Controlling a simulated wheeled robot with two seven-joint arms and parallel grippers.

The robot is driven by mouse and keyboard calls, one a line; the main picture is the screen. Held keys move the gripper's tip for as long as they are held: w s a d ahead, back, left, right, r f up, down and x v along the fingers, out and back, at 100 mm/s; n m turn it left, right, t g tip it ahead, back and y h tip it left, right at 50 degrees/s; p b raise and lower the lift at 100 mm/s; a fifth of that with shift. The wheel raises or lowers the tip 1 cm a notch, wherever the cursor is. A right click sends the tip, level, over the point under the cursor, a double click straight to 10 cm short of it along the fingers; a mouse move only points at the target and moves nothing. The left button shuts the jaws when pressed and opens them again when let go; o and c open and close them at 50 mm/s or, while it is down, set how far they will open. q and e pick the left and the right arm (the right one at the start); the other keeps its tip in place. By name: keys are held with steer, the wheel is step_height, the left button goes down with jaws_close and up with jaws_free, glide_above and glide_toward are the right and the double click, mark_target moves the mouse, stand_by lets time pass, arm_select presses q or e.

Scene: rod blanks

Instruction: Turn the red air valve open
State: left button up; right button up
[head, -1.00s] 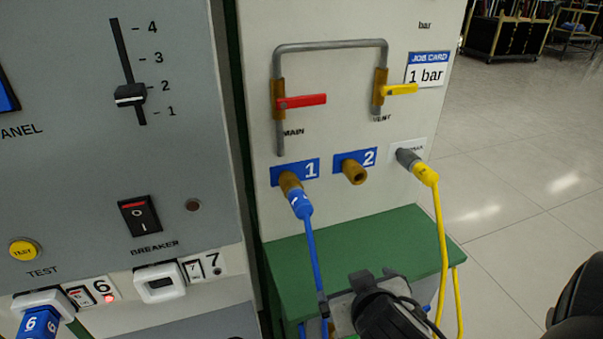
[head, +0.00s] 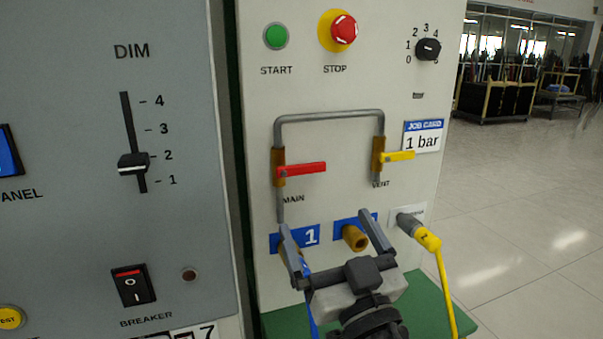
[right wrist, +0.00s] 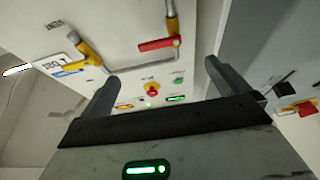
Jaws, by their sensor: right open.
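The red air valve lever (head: 302,168) sits on the brass MAIN valve on the left leg of the grey pipe (head: 330,117). It lies nearly level, pointing right, across the upright pipe. It also shows in the right wrist view (right wrist: 156,44), above and between my fingers. My right gripper (head: 326,228) is open and empty in the head view, below the lever and in front of sockets 1 and 2, with its fingers pointing up. Its spread fingers also show in the right wrist view (right wrist: 162,74). My left gripper is not in view.
The yellow VENT lever (head: 399,156) is just right, beside the job card (head: 422,136) reading 1 bar. A yellow hose plug (head: 427,239) is right of my gripper. The red STOP button (head: 344,30) and green START button (head: 276,36) are above. A green ledge (head: 428,303) is below.

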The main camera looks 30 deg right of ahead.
steer(key=b, duration=0.2)
glide_toward(302, 171)
steer(key=x, duration=0.2)
steer(key=p+x, duration=0.1)
steer(key=x, duration=0.1)
steer(key=p+x, duration=0.1)
steer(key=x, duration=0.1)
steer(key=shift+r, duration=0.35)
steer(key=p+x, duration=0.1)
steer(key=x, duration=0.2)
steer(key=shift+w+d, duration=0.15)
steer(key=shift+w, duration=0.35)
steer(key=shift+w+d, duration=0.1)
steer(key=shift+w, duration=0.1)
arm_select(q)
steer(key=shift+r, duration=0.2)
arm_select(e)
steer(key=c, duration=1.4)
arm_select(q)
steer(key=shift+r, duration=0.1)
